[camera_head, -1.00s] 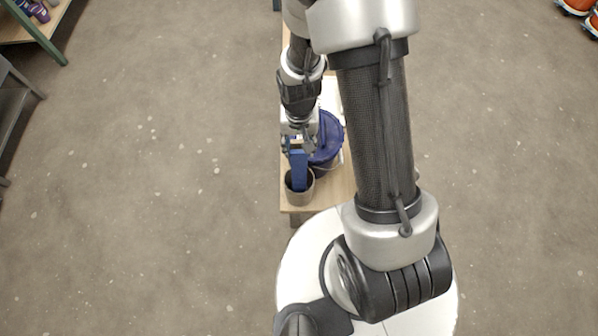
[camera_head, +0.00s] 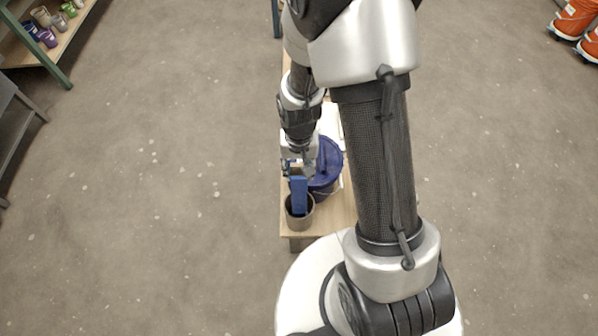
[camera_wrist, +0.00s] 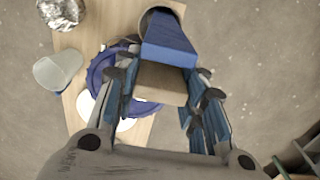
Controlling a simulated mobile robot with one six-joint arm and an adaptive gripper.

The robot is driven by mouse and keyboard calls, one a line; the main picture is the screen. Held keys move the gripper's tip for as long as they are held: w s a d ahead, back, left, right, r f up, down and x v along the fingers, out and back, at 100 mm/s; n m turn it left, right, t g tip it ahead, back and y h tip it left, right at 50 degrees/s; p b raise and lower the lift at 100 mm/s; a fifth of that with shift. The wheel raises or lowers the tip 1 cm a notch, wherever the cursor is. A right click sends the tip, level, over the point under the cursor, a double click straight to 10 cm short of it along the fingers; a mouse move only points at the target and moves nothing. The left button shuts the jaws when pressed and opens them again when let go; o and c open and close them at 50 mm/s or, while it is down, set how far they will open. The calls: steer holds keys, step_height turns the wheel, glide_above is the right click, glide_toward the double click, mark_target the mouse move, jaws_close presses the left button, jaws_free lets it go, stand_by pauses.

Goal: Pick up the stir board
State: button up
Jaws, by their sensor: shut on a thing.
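The stir board shows as a blue board (camera_head: 298,194) standing upright in a small grey-brown pot (camera_head: 299,220) near the front of the wooden table. In the wrist view, its blue part (camera_wrist: 168,42) points away from me and its tan end (camera_wrist: 160,83) lies between my fingers. My gripper (camera_wrist: 160,92) is shut on the tan end, with a finger on each side. In the head view, my gripper (camera_head: 298,168) is above the pot, small and partly hidden. The board's lower end is hidden inside the pot.
A blue bucket (camera_head: 327,165) stands on the table (camera_head: 335,215) close beside my gripper; in the wrist view, a translucent cup (camera_wrist: 57,70) and a foil-like silvery object (camera_wrist: 60,12) are at left. Shelves with small pots (camera_head: 45,38) are at far left, orange containers (camera_head: 575,20) at far right.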

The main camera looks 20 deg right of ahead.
step_height(320, 180, up, 17)
steer(key=p, duration=0.5)
steer(key=d+p, duration=0.3)
steer(key=d, duration=1.5)
steer(key=shift+s+r, duration=0.35)
steer(key=shift+s, duration=0.05)
steer(key=shift+a, duration=0.1)
